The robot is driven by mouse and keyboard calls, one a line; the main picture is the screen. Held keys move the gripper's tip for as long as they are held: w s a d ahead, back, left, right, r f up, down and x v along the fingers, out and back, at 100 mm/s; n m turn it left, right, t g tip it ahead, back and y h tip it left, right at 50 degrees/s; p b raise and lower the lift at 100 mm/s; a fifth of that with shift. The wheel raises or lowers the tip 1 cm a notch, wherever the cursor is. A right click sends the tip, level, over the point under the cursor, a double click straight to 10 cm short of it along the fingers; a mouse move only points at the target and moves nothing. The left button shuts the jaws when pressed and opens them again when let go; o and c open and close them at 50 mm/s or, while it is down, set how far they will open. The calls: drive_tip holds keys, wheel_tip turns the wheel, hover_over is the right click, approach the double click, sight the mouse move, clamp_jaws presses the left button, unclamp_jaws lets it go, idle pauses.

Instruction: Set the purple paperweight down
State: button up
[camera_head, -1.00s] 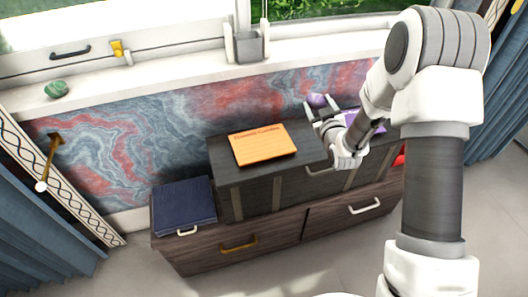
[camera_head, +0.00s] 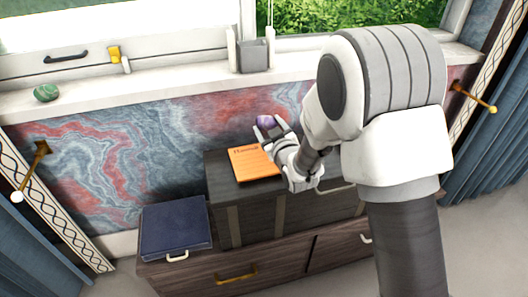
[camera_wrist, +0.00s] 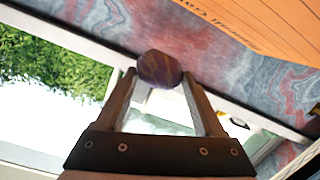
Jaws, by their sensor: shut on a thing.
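The purple paperweight (camera_head: 266,122) is a rounded, dark purple stone. My gripper (camera_head: 273,129) is shut on it, near the right back corner of the orange book (camera_head: 250,164) in the head view. In the wrist view the paperweight (camera_wrist: 159,69) sits between the two fingertips (camera_wrist: 159,80), with nothing visibly touching it but the fingers. The orange book also shows at the upper right of the wrist view (camera_wrist: 265,28). I cannot tell how high the paperweight is above the dark cabinet top.
The orange book lies on the dark raised cabinet (camera_head: 262,213). A green stone (camera_head: 46,93) rests on the windowsill (camera_head: 180,78). My arm hides the cabinet's right part.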

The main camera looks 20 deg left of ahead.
sight(264, 157)
drive_tip(key=shift+s+a+f, duration=0.2)
drive_tip(key=shift+s+f, duration=0.2)
drive_tip(key=shift+s, duration=0.25)
drive_tip(key=shift+s+a+f, duration=0.15)
drive_tip(key=shift+s+f, duration=0.25)
drive_tip(key=shift+s, duration=0.2)
drive_tip(key=shift+f+b, duration=0.9)
drive_tip(key=shift+f, duration=1)
drive_tip(key=shift+f, duration=0.2)
drive_tip(key=o, duration=1.6)
drive_tip(key=shift+r, duration=0.15)
drive_tip(key=shift+s+d, duration=0.15)
drive_tip(key=shift+s, duration=0.05)
drive_tip(key=p+v, duration=0.1)
drive_tip(key=v, duration=1)
drive_tip(key=shift+s+r+p, duration=0.1)
drive_tip(key=shift+s+p, duration=0.15)
drive_tip(key=shift+p, duration=0.05)
